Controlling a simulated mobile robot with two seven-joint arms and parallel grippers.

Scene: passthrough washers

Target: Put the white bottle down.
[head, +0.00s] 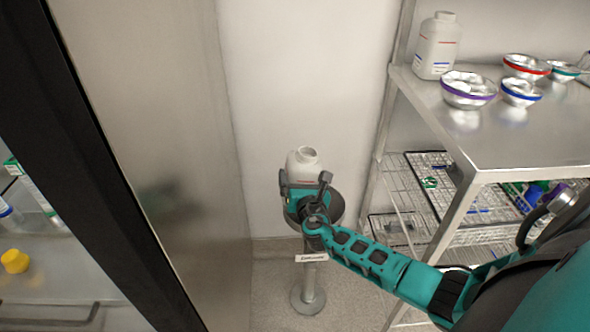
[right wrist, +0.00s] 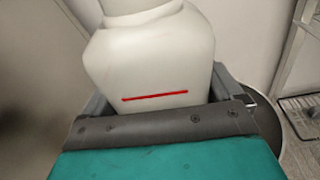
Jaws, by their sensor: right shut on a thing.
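The white bottle (head: 303,163) is uncapped, with its neck open at the top. My right gripper (head: 306,188) is shut on it, with a finger on either side of its body. Bottle and gripper are over a dark round stand (head: 338,208) on a metal post. I cannot tell whether the bottle's base touches the stand, as the gripper hides it. In the right wrist view the bottle (right wrist: 150,65) fills the middle, slightly tilted in the picture, with a red line on it. The gripper (right wrist: 165,115) shows below it. My left gripper is not in view.
A steel table (head: 465,125) at right holds another white bottle (head: 437,45) and several metal bowls with coloured rims. Wire racks (head: 470,185) sit beneath. A metal wall panel (head: 165,130) stands left. A label (head: 311,258) hangs on the stand's post.

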